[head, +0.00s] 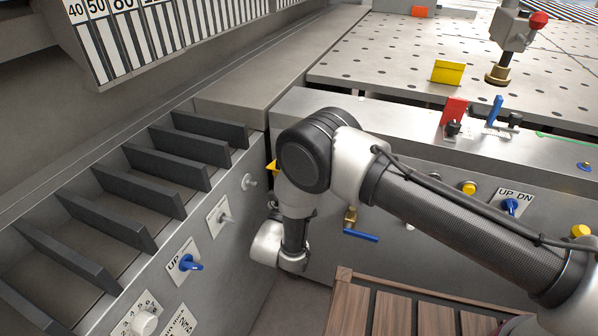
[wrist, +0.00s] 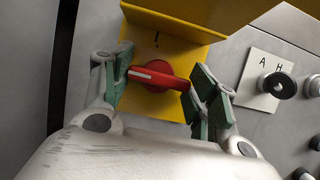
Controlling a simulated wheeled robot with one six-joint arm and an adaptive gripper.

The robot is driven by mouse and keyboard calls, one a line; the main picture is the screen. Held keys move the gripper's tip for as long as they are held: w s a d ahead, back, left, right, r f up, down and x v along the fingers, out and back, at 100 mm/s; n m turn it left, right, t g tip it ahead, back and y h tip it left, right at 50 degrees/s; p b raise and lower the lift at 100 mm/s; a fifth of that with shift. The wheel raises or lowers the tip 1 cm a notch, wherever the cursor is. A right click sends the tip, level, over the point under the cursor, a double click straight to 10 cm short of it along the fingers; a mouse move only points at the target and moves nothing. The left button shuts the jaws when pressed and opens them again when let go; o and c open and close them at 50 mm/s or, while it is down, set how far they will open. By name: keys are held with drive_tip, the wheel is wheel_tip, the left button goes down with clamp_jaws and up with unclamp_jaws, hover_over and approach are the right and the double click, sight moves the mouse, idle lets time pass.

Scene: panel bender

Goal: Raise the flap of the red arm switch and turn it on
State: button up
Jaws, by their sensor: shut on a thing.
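The red arm switch (wrist: 160,76) is a red knob with a white line, on a yellow plate marked "!". The white line lies near horizontal, its right end slightly lower. The yellow flap (wrist: 190,20) stands out raised above the knob; a bit of yellow also shows in the head view (head: 271,168) beside my arm. My gripper (wrist: 157,84) is shut on the red knob, one green-padded finger on its left side and one on its right. In the head view my arm hides the knob and my fingers.
A black knob on a white "A H" plate (wrist: 257,76) is close to the right of my fingers. In the head view, a blue-handled valve (head: 360,235) and a wooden slatted platform (head: 390,310) are right of my wrist. Blue "UP" switch (head: 188,263) is at left.

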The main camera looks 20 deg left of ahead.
drive_tip(key=shift+m, duration=0.3)
drive_tip(key=shift+a+m+g+h, duration=0.1)
drive_tip(key=shift+m+g+h, duration=0.15)
drive_tip(key=shift+m+h, duration=0.7)
drive_tip(key=shift+d+m+g+h, duration=0.15)
drive_tip(key=shift+m+h, duration=0.25)
drive_tip(key=shift+m, duration=1.2)
drive_tip(key=shift+a+m+g+h, duration=0.15)
drive_tip(key=shift+m+g+h, duration=0.15)
drive_tip(key=shift+m+h, duration=0.65)
drive_tip(key=shift+m+y, duration=0.3)
drive_tip(key=shift+m, duration=0.2)
drive_tip(key=o, duration=1)
drive_tip(key=shift+s, duration=0.1)
drive_tip(key=v, duration=1.2)
